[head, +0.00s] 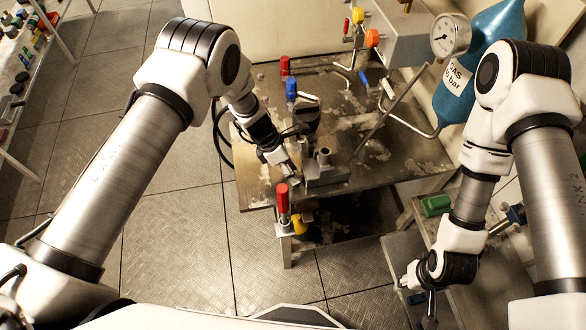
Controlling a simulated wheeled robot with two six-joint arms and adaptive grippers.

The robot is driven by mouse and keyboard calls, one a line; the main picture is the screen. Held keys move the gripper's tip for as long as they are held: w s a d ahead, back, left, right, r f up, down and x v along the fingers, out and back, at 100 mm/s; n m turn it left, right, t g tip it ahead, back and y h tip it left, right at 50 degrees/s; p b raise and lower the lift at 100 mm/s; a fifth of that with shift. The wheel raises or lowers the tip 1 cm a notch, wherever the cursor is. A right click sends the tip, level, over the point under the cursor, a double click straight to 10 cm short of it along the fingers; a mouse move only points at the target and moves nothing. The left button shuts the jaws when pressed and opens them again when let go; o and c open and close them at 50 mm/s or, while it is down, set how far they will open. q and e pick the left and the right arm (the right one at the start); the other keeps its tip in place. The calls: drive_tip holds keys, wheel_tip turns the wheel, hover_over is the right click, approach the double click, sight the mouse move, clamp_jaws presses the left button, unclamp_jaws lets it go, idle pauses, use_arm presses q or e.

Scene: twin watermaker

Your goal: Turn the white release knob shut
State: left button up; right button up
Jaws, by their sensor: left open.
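I cannot pick out the white release knob with certainty. A small white piece (308,97) lies beside a blue handle on the metal bench, and another white piece (387,88) is by the pipe near the gas bottle. My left gripper (290,176) is open at the front of the bench, close to a grey metal block (326,170) with a short upright stub. I cannot tell whether it touches the block. My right gripper (430,306) is low at the right, away from the bench top, and its fingers are too unclear to read.
The metal bench (405,150) carries a red handle (284,65) and a blue handle (291,88). A red-handled valve (283,200) stands at its front edge. A blue gas bottle (480,75) with a gauge (450,36) stands back right.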

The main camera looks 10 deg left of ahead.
use_arm(q)
drive_tip(key=shift+d+f, duration=0.25)
drive_tip(key=shift+d, duration=0.4)
drive_tip(key=shift+a, duration=0.4)
drive_tip(key=c, duration=0.5)
drive_tip(key=shift+a, duration=0.1)
clamp_jaws()
drive_tip(key=shift+d, duration=0.2)
use_arm(e)
drive_tip(key=shift+d, duration=0.2)
